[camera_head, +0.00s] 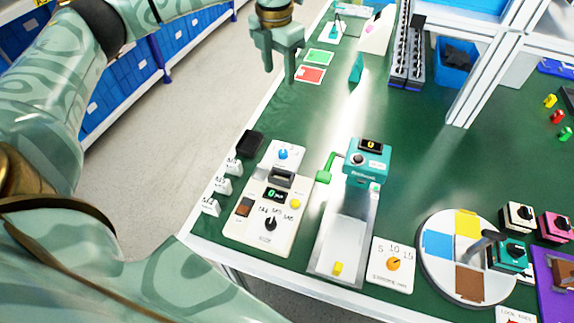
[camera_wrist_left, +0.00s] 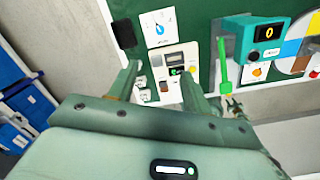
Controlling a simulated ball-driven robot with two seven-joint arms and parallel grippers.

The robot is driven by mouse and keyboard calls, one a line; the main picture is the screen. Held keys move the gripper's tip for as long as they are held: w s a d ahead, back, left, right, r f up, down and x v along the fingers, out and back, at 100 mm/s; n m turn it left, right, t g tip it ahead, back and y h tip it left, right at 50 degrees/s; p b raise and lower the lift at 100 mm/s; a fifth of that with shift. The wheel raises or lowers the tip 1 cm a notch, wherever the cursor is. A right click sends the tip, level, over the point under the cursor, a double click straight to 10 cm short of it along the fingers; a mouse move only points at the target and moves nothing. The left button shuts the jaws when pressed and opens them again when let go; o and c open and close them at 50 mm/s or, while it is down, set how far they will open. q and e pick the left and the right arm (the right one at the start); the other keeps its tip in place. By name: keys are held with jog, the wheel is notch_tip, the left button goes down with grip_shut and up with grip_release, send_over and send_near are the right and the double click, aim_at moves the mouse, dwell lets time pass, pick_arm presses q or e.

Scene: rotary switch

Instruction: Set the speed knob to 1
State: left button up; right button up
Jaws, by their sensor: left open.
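I cannot read which dial is the speed knob. A blue knob (camera_head: 283,153) sits on a white panel at the far end of the white control unit (camera_head: 240,228); a blue knob on a white card (camera_wrist_left: 158,29) also shows in the left wrist view. A black knob (camera_head: 271,224) is on the unit's near part, and an orange knob (camera_head: 393,263) is on a card marked 5, 10, 15. My left gripper (camera_head: 279,74) is open and empty, above and beyond these knobs, touching none.
A teal device (camera_head: 368,160) with a display and a green lever (camera_head: 326,168) stands right of the unit. A turntable (camera_head: 433,268) is at the right. Red and green cards (camera_head: 311,74) lie farther back. A white post (camera_head: 490,80) rises from the table. The green middle is clear.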

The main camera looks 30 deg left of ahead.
pick_arm(q)
jog(key=b, duration=0.6)
send_over(283, 152)
notch_tip(283, 152, down, 12)
jog(key=shift+g, duration=0.4)
notch_tip(283, 152, down, 16)
jog(key=b, duration=0.5)
jog(key=shift+b, duration=0.35)
jog(key=shift+r, duration=0.1)
pick_arm(e)
jog(key=s+f+g, duration=0.1)
jog(key=s+f, duration=0.4)
jog(key=f, duration=0.8)
jog(key=shift+f, duration=0.3)
pick_arm(q)
jog(key=c, duration=1)
